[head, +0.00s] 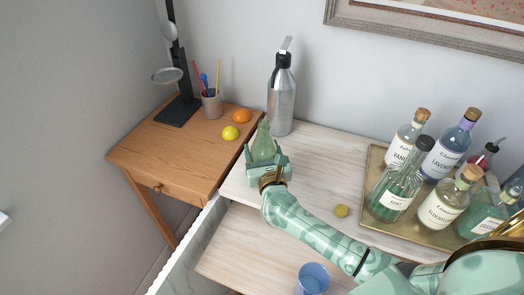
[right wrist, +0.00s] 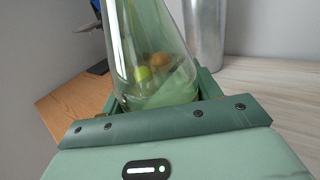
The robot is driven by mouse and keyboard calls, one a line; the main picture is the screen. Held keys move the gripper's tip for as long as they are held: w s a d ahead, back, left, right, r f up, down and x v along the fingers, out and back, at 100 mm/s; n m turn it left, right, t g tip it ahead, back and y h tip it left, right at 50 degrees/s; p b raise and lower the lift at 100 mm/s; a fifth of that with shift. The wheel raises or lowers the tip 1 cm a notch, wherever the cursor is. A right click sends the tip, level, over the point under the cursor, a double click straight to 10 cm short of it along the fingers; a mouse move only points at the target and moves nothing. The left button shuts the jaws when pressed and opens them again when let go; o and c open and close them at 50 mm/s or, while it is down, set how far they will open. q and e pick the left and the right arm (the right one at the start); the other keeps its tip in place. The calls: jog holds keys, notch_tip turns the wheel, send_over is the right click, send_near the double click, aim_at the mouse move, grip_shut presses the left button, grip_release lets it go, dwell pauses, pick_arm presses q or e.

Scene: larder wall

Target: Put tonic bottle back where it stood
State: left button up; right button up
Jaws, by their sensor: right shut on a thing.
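The pale green glass bottle, which I take to be the tonic bottle (head: 263,143), is in my right gripper (head: 265,162) at the left end of the pale wooden counter (head: 320,150). My right gripper is shut around its lower part. In the right wrist view the clear green bottle (right wrist: 148,50) stands roughly upright between the jaws (right wrist: 155,105), with no label showing. Its base is hidden by the gripper, so I cannot tell whether it touches the counter. My left gripper is not in view.
A steel dispenser (head: 281,100) stands just behind the bottle. A brass tray (head: 372,165) with several labelled bottles is at right. A small yellow disc (head: 341,210) lies mid-counter. A blue cup (head: 312,279) is lower front. The desk (head: 160,145) holds a lemon (head: 230,132) and an orange (head: 242,115).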

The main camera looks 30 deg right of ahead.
jog(key=shift+f, duration=0.1)
jog(key=o, duration=1.6)
jog(key=v, duration=1.2)
